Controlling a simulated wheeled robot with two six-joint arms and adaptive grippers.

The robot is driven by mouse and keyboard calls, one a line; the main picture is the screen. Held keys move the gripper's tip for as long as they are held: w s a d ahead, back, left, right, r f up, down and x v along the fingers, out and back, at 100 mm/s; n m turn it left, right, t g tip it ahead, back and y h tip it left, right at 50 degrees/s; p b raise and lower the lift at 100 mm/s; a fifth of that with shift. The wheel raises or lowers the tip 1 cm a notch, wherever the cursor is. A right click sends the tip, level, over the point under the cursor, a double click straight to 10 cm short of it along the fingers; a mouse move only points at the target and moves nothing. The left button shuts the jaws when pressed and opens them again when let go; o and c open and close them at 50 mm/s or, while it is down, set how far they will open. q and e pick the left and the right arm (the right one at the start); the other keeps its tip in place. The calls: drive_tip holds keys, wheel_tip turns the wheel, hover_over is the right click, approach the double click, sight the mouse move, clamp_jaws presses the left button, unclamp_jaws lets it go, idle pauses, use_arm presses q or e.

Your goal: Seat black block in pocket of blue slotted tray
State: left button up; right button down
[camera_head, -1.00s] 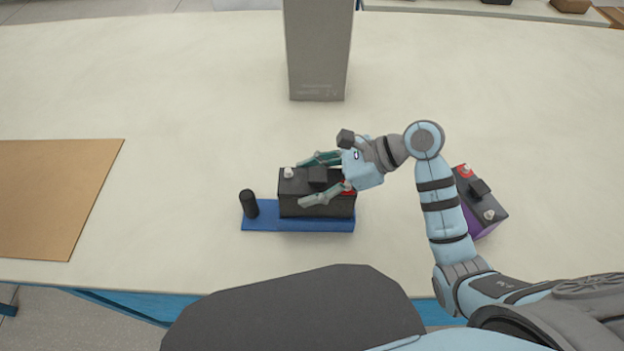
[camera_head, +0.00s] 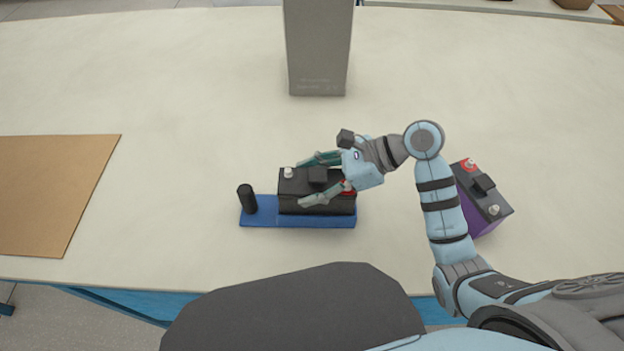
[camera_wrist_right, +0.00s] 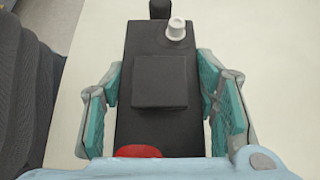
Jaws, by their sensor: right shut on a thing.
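The black block (camera_head: 310,204) looks like a battery with a raised square on top, a white post and a red patch. It sits upright over the right part of the blue slotted tray (camera_head: 262,217); I cannot tell whether it is fully down in the pocket. My right gripper (camera_head: 322,179) is shut on the block, one finger along each long side. In the right wrist view the block (camera_wrist_right: 160,120) lies between the teal finger pads of the gripper (camera_wrist_right: 162,115). My left gripper is not in view.
A black upright peg (camera_head: 247,199) stands at the tray's left end. A purple and black battery (camera_head: 482,200) stands to the right behind my right arm. A grey box (camera_head: 318,50) stands at the back. A brown board (camera_head: 50,195) lies at left. The table between is clear.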

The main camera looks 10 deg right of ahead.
drive_tip(key=shift+f+b, duration=1.05)
drive_tip(key=shift+b, duration=0.05)
drive_tip(key=c, duration=0.6)
unclamp_jaws()
drive_tip(key=shift+o, duration=0.2)
drive_tip(key=shift+s, duration=0.1)
drive_tip(key=shift+f, duration=0.15)
drive_tip(key=v, duration=1.2)
